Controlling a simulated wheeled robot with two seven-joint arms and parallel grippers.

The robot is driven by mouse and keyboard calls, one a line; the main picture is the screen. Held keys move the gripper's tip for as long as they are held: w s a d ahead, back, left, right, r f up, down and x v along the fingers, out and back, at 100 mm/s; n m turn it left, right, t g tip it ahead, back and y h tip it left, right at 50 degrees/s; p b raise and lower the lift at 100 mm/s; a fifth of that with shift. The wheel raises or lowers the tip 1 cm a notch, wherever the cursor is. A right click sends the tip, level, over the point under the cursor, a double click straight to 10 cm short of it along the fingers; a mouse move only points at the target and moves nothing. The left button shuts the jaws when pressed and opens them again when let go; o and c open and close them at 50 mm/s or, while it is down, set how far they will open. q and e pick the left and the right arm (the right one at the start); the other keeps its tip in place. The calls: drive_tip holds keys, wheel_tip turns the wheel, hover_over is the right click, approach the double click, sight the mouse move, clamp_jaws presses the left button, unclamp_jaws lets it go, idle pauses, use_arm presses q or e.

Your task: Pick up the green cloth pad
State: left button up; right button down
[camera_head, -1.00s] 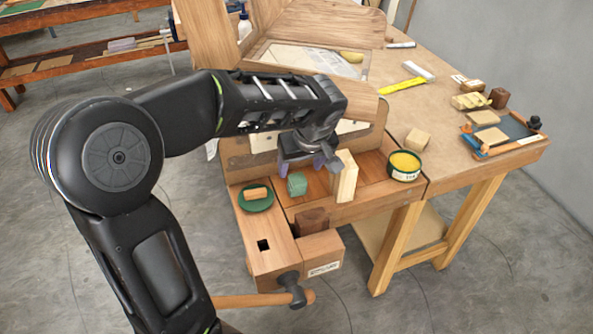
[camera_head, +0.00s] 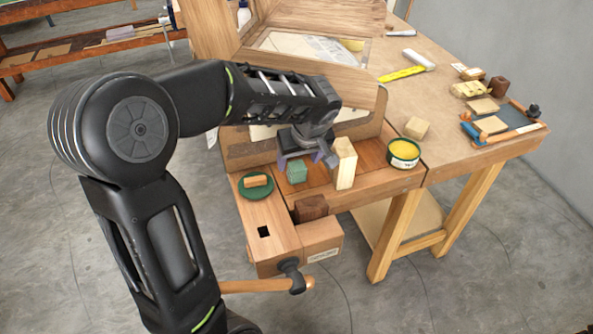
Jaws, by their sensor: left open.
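The green cloth pad (camera_head: 297,171) is a small, folded-looking green block on the wooden bench. It lies between a green dish and an upright pale wood block. My left gripper (camera_head: 300,159) is open, its purple-grey fingers pointing down just above and behind the pad in the picture. The fingers are spread to either side of the pad's upper part. I cannot tell whether they touch it. My right gripper is not in view.
The green dish (camera_head: 256,192) holds a tan piece at the left. The pale wood block (camera_head: 344,163) stands close to the right finger. A yellow-filled can (camera_head: 403,153) is further right. A vise (camera_head: 275,240) is at the front edge.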

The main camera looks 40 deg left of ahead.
sight(297, 166)
use_arm(q)
drive_tip(key=p+x, duration=0.1)
drive_tip(key=x, duration=0.3)
drive_tip(key=shift+f, duration=0.35)
drive_tip(key=shift+c, duration=0.4)
drive_tip(key=c, duration=1.3)
